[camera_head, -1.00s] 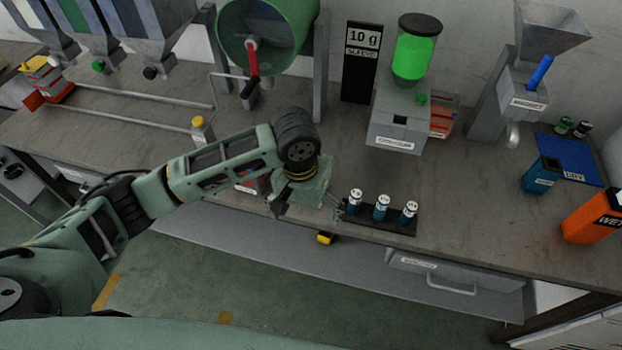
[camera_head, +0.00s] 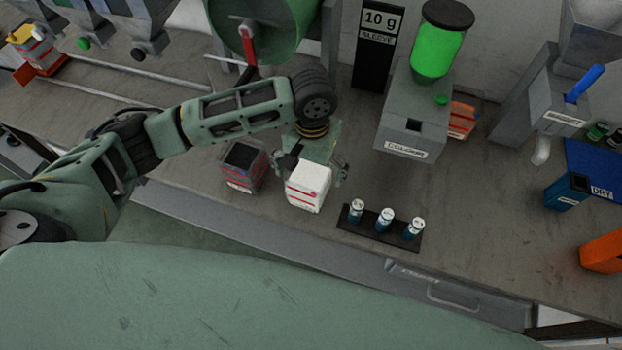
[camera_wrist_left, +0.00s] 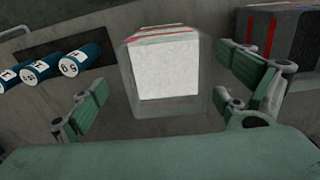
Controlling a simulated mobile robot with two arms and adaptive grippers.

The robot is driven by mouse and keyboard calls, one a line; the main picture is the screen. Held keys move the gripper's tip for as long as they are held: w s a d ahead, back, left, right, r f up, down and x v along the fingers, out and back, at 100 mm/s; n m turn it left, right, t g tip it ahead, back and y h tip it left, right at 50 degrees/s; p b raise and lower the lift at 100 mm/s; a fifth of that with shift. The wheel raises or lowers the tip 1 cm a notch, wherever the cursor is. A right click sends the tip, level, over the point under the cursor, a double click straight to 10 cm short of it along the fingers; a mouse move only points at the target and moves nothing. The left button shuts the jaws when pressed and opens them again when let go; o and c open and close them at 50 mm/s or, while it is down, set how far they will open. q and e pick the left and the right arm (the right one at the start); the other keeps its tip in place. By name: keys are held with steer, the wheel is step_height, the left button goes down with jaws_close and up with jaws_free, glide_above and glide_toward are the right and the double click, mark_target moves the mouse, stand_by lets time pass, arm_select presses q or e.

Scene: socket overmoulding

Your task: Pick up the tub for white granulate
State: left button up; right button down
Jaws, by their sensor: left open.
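The tub for white granulate (camera_head: 308,186) stands on the bench, pale with red bands on its side. In the left wrist view the tub (camera_wrist_left: 165,68) shows from above, filled with white, between the two finger pads. My left gripper (camera_head: 316,165) is open over and behind the tub, one finger to each side of it. In the wrist view the left gripper (camera_wrist_left: 160,100) shows a gap between each pad and the tub. My right gripper is not in view.
A dark-filled tub (camera_head: 243,166) stands just left of the white one. A black rack (camera_head: 380,231) with blue white-capped cylinders stands to its right. The grey colourant dispenser (camera_head: 407,128) is behind. Bare bench lies between.

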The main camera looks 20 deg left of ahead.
arm_select(q)
steer(key=f, duration=0.1)
steer(key=f+p, duration=0.1)
steer(key=f, duration=0.2)
steer(key=shift+a+f, duration=0.25)
steer(key=shift+a, duration=0.15)
steer(key=shift+w+f, duration=0.15)
steer(key=shift+f, duration=0.2)
steer(key=shift+c, duration=1.1)
steer(key=c, duration=1.5)
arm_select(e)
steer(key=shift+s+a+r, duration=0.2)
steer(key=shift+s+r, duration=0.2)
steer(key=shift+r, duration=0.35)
